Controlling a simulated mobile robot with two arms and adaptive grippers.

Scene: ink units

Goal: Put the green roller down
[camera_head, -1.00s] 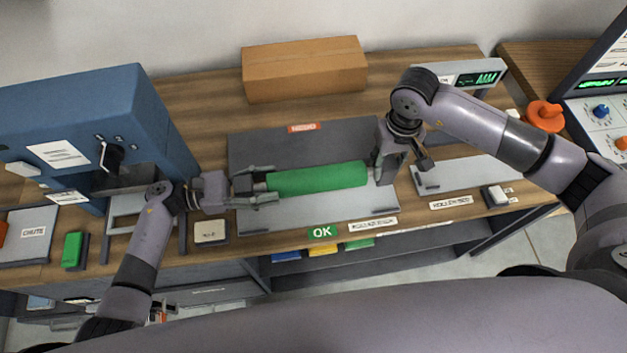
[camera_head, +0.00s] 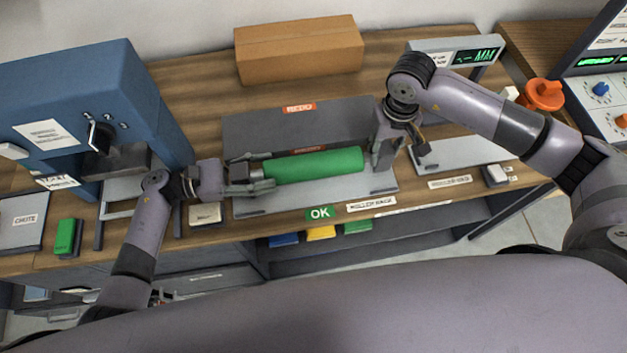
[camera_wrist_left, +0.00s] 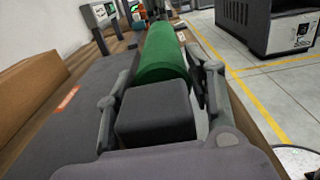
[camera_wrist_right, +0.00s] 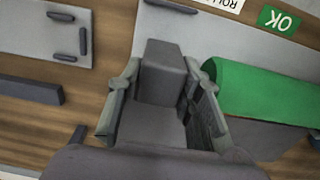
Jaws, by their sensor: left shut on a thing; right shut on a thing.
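The green roller (camera_head: 315,164) lies level from left to right over the light grey plate (camera_head: 300,196) and the dark grey mat (camera_head: 245,128). I cannot tell whether it touches them. My left gripper (camera_head: 262,173) is shut on the roller's left end. In the left wrist view the roller (camera_wrist_left: 163,55) runs straight away from the fingers (camera_wrist_left: 165,95). My right gripper (camera_head: 383,158) is shut at the roller's right end and points down.
A cardboard box (camera_head: 300,52) stands behind the mat. A blue machine (camera_head: 85,110) stands at left, a gauge with a green display (camera_head: 475,58) at back right. An orange knob (camera_head: 544,95) is at far right. A green OK label (camera_head: 320,213) marks the front edge.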

